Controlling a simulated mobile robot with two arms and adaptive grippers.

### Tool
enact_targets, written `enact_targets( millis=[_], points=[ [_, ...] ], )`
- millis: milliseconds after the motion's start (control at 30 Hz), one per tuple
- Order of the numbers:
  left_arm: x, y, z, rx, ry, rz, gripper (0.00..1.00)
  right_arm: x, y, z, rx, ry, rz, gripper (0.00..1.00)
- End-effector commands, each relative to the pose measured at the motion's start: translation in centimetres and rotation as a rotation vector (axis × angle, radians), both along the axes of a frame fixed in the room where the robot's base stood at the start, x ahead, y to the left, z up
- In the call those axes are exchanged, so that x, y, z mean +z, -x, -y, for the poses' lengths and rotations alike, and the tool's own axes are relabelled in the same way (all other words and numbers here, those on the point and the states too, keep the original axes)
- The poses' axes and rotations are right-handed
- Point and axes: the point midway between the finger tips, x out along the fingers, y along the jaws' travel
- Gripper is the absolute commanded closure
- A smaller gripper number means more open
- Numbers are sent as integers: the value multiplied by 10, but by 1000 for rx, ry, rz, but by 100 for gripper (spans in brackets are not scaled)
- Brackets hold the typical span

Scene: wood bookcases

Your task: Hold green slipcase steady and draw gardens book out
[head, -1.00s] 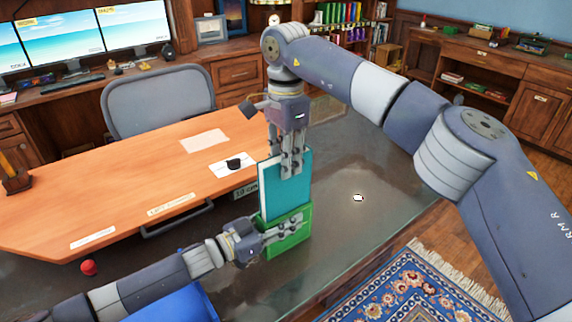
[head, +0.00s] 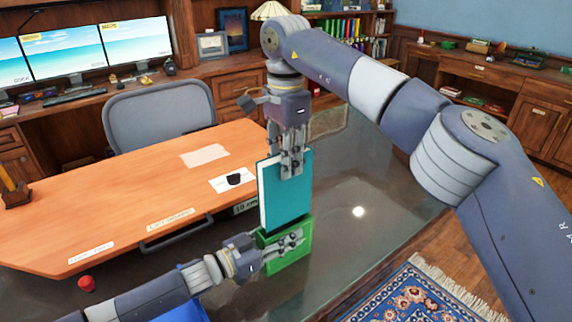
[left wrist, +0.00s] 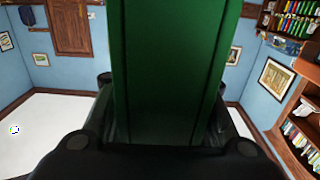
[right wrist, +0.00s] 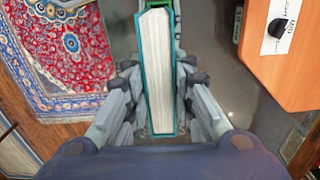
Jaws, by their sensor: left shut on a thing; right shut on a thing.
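The green slipcase (head: 291,258) stands upright at the grey glass-like top, beside the orange desk. My left gripper (head: 288,243) is shut on its lower part from the left; the slipcase also fills the middle of the left wrist view (left wrist: 168,60). The teal gardens book (head: 289,205) stands upright, its lower end inside the slipcase and hidden, most of its cover showing above. My right gripper (head: 291,168) comes from above and is shut on the book's upper part. The right wrist view shows the book's pale page edges (right wrist: 158,75) between the fingers.
The orange desk (head: 120,205) lies left, with paper cards and a red knob-like object (head: 87,284) at its front. A grey chair (head: 160,110) stands behind it. The dark glassy surface (head: 365,190) right of the slipcase is clear. A patterned rug (head: 405,297) lies on the floor at right.

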Motion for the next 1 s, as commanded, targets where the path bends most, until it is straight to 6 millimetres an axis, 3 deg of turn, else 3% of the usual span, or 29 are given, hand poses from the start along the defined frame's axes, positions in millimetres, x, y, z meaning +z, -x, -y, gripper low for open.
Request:
enact_targets(
  millis=[233,267,367,767,1000],
  points=[
    [-2,1,0,0,-3,-3,90,3,0,0,0,-1,2,100],
    [-2,1,0,0,-3,-3,61,4,0,0,0,-2,2,100],
    [-2,0,0,0,-2,-3,40,3,0,0,0,-2,2,100],
    [-1,2,-4,1,-2,-1,40,3,0,0,-1,-1,2,100],
    [-2,21,-34,2,-3,-3,40,3,0,0,0,-1,2,100]
  ],
)
